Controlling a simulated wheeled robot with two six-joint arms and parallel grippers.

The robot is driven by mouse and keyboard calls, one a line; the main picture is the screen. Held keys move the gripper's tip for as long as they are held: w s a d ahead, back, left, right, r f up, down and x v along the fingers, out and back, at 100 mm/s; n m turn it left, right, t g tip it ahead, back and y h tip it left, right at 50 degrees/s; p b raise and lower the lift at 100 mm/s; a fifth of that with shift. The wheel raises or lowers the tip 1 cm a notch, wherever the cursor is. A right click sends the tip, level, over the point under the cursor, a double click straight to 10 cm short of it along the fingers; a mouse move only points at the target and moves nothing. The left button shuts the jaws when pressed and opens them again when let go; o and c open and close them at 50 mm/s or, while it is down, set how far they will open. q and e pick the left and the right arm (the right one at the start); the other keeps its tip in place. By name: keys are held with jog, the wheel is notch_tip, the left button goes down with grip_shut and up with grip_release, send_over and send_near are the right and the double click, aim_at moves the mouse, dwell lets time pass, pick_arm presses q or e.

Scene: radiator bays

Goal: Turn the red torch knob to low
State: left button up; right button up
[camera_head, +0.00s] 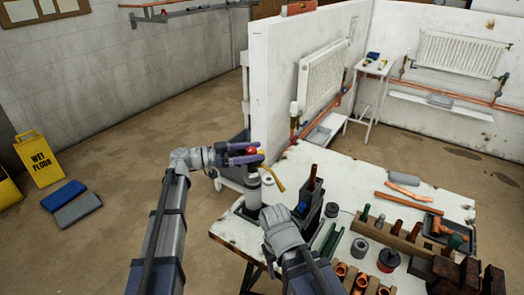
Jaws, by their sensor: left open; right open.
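The torch (253,192) stands upright on the left side of the white workbench, with a curved brass nozzle (275,177) pointing down to the right. Its red knob (251,151) shows at the top. My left gripper (253,153) is at the top of the torch, its purple fingers open on either side of the red knob. I cannot tell whether the fingers touch it. My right gripper (280,222) is lower, in front of the torch's base; its fingers are hard to make out. The knob's setting marks are too small to read.
The workbench (345,170) holds a dark tool holder (312,208), copper pipes (404,196), a wooden rack of fittings (392,233) and a grey tray (458,230). A white partition wall (280,75) stands behind. A yellow wet floor sign (39,158) is at left.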

pick_arm(q)
jog(key=shift+w+d, duration=0.15)
jog(key=shift+d, duration=0.55)
jog(key=shift+w+d, duration=0.1)
jog(key=shift+d, duration=0.55)
grip_shut()
